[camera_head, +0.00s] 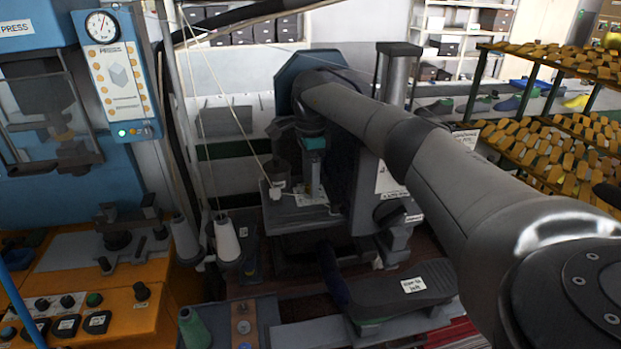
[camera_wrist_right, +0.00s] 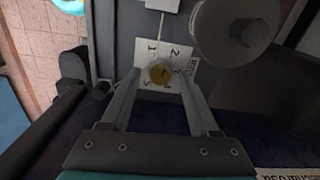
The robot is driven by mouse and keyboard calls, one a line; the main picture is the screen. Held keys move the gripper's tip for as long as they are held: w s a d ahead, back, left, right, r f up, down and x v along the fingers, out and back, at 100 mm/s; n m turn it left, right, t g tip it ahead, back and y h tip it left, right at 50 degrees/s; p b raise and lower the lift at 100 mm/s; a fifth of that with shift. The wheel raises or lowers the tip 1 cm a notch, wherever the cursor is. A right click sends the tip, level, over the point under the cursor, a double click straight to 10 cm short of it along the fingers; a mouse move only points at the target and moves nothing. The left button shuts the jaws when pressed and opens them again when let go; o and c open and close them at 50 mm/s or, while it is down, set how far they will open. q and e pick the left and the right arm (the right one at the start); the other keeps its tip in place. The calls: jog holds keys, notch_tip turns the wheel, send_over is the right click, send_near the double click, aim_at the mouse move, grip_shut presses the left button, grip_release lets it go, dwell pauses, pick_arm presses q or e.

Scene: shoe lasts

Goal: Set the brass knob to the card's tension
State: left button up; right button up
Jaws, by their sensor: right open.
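The brass knob (camera_wrist_right: 161,73) shows in the right wrist view, round, with a dark pointer mark on its face. It sits on a white dial plate (camera_wrist_right: 150,50) with printed numbers; 1, 2 and 5 are readable, others are hidden. My right gripper (camera_wrist_right: 158,77) is open, its fingertips on either side of the knob; I cannot tell whether either touches it. In the head view my right gripper (camera_head: 314,185) points down at the sewing machine's white plate (camera_head: 311,198); the knob is too small to make out there. I cannot identify the tension card. My left gripper is out of view.
In the head view, thread cones (camera_head: 228,238) stand left of the machine, a dark shoe sole (camera_head: 400,288) lies in front, and a blue press (camera_head: 118,75) stands left. Racks of lasts (camera_head: 560,140) are at right.

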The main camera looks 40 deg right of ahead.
jog(key=shift+f, duration=0.1)
grip_shut()
dwell(0.5)
